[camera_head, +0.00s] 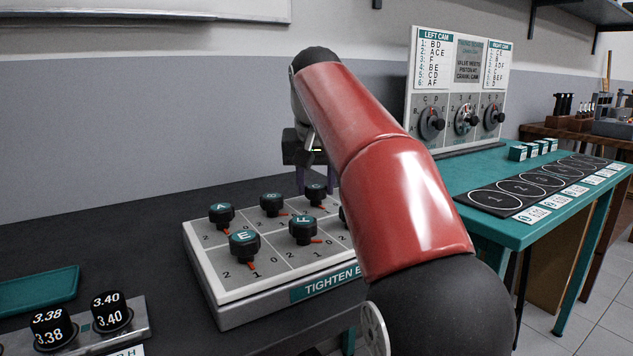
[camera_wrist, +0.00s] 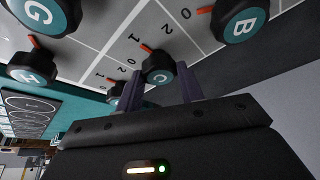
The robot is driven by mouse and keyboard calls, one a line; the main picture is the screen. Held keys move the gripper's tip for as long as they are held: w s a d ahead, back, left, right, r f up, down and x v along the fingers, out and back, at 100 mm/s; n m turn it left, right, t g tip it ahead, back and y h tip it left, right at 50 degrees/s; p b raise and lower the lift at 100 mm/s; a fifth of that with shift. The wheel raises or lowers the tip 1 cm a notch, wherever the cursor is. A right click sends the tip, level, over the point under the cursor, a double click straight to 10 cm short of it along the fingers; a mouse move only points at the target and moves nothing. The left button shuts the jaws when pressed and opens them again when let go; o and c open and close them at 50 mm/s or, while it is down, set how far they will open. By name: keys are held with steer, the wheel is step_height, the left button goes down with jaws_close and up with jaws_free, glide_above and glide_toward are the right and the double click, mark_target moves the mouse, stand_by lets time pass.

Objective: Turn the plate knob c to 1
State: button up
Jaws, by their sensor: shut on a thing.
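The plate knob C (camera_wrist: 158,68) is a black knob with a teal cap lettered C. My gripper (camera_wrist: 157,84) is shut on it, with one purple finger on either side in the wrist view. Its red pointer is directed toward the mark 1, with 0 and 2 on either side. In the head view, knob C (camera_head: 316,193) is at the back of the white knob plate (camera_head: 235,300), under my fingers, and its lettering is hard to read there.
Knob B (camera_head: 271,203) stands left of C, with knobs A (camera_head: 221,214), E (camera_head: 244,244) and F (camera_head: 303,229) nearby. My arm hides the plate's right side. A teal table (camera_head: 480,235) with a cam panel (camera_head: 455,140) stands to the right.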

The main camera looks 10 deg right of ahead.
steer(key=shift+m, duration=0.3)
steer(key=o, duration=1)
steer(key=v, duration=0.8)
steer(key=shift+a, duration=0.1)
steer(key=shift+s+f, duration=0.1)
